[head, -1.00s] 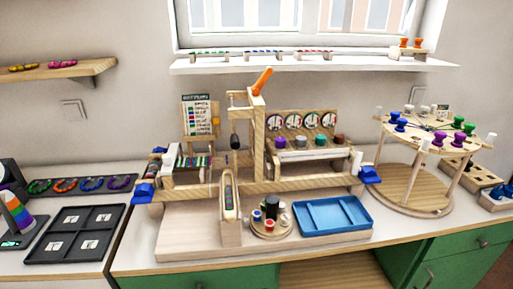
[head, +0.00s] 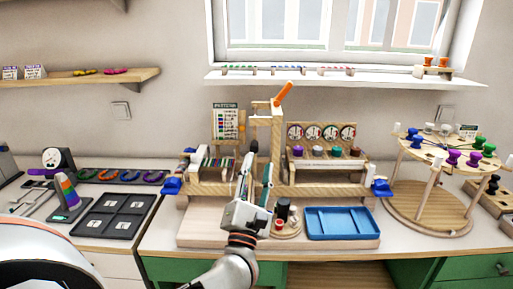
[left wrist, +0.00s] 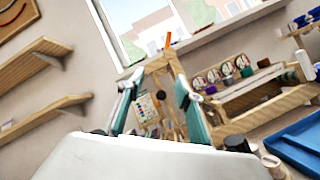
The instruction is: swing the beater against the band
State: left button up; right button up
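A wooden frame with a post (head: 277,145) stands on the bench, with an orange handle (head: 283,94) slanting up from its top. A strip of coloured beads (head: 220,162), probably the band, lies on the left of the frame. My left gripper (head: 256,165) is in front of the frame's middle and hides part of it. Its fingers (left wrist: 158,95) are apart with nothing between them. My right gripper is not in view.
A tiered round rack (head: 427,215) stands farther right. A black compartment tray (head: 85,228) lies at left. A shelf (head: 345,78) runs below the window.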

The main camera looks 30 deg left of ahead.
aim_at(254, 150)
pick_arm(q)
jog(key=w+a+n+g, duration=0.2)
jog(key=w+a+n, duration=0.1)
jog(key=n, duration=0.1)
jog(key=w+a+f+n+g, duration=0.1)
jog(key=w+a+n+g, duration=0.1)
jog(key=w+n, duration=0.2)
jog(key=w+a+n+g, duration=0.2)
jog(key=w+a+n, duration=0.1)
jog(key=w, duration=0.1)
jog(key=shift+w+a+f+n+y+p, duration=0.25)
jog(key=shift+a+n+y+p, duration=0.1)
jog(key=shift+n+y, duration=0.05)
grip_shut()
